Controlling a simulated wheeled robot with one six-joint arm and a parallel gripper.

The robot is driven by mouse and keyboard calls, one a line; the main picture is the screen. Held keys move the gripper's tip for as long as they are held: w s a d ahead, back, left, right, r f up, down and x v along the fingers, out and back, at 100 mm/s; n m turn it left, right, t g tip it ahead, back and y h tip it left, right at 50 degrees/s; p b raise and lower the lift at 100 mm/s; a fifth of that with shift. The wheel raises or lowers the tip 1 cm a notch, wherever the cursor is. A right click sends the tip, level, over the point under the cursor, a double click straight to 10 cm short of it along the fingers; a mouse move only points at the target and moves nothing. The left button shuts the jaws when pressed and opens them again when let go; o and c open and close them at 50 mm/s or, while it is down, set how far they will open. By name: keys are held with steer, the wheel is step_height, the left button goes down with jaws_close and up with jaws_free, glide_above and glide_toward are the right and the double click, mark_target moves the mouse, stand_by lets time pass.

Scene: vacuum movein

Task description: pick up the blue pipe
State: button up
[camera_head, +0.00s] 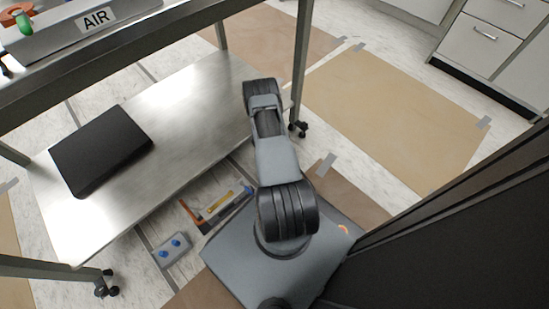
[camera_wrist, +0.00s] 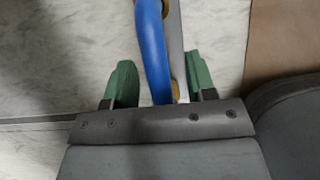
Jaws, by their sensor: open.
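The blue pipe (camera_wrist: 152,50) shows in the wrist view as a thick curved tube running down from the top edge toward the palm. My gripper (camera_wrist: 160,82) is open, with one green fingertip on each side of the pipe. The pipe lies between the fingers, with a gap to the left finger. Its lower end is hidden behind the palm edge. A grey bar with brass-coloured fittings (camera_wrist: 175,92) runs along its right side, close to the right finger. In the head view my arm hides the gripper, and I cannot clearly make out the pipe.
A metal cart's lower shelf (camera_head: 190,110) carries a black flat box (camera_head: 100,150). An orange-and-yellow item (camera_head: 218,207) and a grey block with blue knobs (camera_head: 172,248) are on the floor near my base. A cart leg (camera_head: 301,60) stands beside my arm. Brown sheets (camera_head: 400,110) cover floor at right.

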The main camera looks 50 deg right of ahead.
steer(key=shift+c, duration=0.4)
jaws_close()
